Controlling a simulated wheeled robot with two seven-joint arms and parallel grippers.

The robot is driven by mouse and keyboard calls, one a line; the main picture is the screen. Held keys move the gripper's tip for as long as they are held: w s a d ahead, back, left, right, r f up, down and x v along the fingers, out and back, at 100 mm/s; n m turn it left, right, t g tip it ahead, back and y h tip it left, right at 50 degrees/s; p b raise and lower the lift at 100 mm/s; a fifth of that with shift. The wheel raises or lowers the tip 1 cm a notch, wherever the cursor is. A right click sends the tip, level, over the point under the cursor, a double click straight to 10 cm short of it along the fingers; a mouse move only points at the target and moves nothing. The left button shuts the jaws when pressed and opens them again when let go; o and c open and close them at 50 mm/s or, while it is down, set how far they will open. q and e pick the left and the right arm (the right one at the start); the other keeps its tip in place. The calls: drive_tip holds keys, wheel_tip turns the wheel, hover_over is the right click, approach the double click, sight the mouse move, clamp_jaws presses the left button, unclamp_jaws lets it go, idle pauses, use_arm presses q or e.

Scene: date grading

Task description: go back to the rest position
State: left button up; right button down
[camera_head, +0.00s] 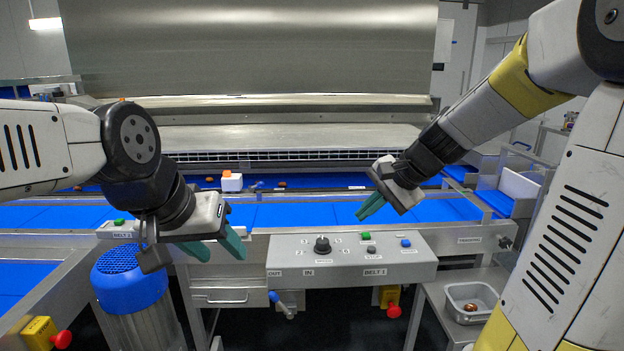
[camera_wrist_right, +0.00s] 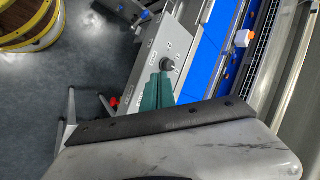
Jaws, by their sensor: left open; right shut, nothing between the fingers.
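My left gripper (camera_head: 222,241) has green fingers and hangs above the near edge of the blue belt, left of the control panel. It is open and empty. My right gripper (camera_head: 371,205) is over the blue belt (camera_head: 300,213), above and behind the right part of the control panel. Its green fingers are shut with nothing between them. They also show in the right wrist view (camera_wrist_right: 158,92), seen against the panel. The two grippers are well apart.
The control panel (camera_head: 350,259) with a black knob and buttons stands at the belt's front. A white block with an orange top (camera_head: 231,181) and several dates lie on the belt. A grey bin (camera_head: 471,296) holds dates at the right. A blue motor (camera_head: 128,277) stands below the left gripper.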

drive_tip(key=s+d+r+n+h, duration=0.1)
drive_tip(key=s+n, duration=0.8)
drive_tip(key=s, duration=0.9)
drive_tip(key=shift+d+r+n+t+h, duration=0.15)
drive_tip(key=shift+r+n+t+h, duration=0.2)
drive_tip(key=shift+r+h, duration=0.65)
drive_tip(key=shift+f, duration=0.1)
